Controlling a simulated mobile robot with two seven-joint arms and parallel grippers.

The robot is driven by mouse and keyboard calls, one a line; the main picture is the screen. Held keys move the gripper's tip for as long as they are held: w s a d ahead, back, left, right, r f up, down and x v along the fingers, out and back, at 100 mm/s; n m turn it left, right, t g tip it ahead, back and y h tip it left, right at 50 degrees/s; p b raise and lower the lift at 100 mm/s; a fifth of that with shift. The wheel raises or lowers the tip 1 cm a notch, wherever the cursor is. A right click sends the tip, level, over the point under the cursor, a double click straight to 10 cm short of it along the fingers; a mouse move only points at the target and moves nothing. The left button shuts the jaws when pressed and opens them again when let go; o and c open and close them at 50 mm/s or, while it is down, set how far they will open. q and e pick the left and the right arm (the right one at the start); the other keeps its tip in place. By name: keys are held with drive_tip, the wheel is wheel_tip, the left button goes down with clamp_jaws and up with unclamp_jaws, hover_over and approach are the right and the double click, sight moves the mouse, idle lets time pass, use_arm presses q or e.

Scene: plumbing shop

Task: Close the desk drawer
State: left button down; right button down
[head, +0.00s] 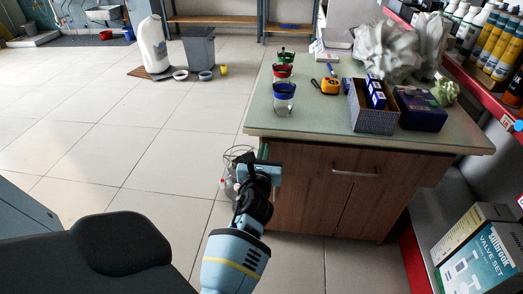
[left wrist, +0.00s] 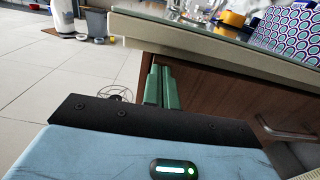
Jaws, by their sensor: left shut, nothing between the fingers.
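The desk (head: 300,133) has a pale green top and a brown wooden front. A drawer front with a silver bar handle (head: 355,173) faces me under the top; the handle also shows at the right of the left wrist view (left wrist: 287,131). I see no clear gap at the drawer, but cannot tell surely whether it is fully in. My left gripper (head: 263,152) is shut and empty at the desk's near left corner, left of the handle. Its green fingers (left wrist: 161,87) show together just below the top's edge, beside the wood; contact is unclear. My right gripper is out of view.
On the desk stand jars (head: 284,98), a tape measure (head: 330,86), a patterned box (head: 376,112) and a plastic-wrapped bundle (head: 385,50). A grey chair (head: 110,250) is at the lower left. Tiled floor left of the desk is mostly free. Red-edged shelves line the right.

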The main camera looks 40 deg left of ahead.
sight(266, 137)
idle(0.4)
use_arm(q)
drive_tip(key=x, duration=0.6)
drive_tip(key=shift+w+a+b, duration=0.2)
drive_tip(key=shift+w+b, duration=0.1)
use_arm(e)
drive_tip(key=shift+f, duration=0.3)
use_arm(q)
drive_tip(key=shift+s, duration=0.1)
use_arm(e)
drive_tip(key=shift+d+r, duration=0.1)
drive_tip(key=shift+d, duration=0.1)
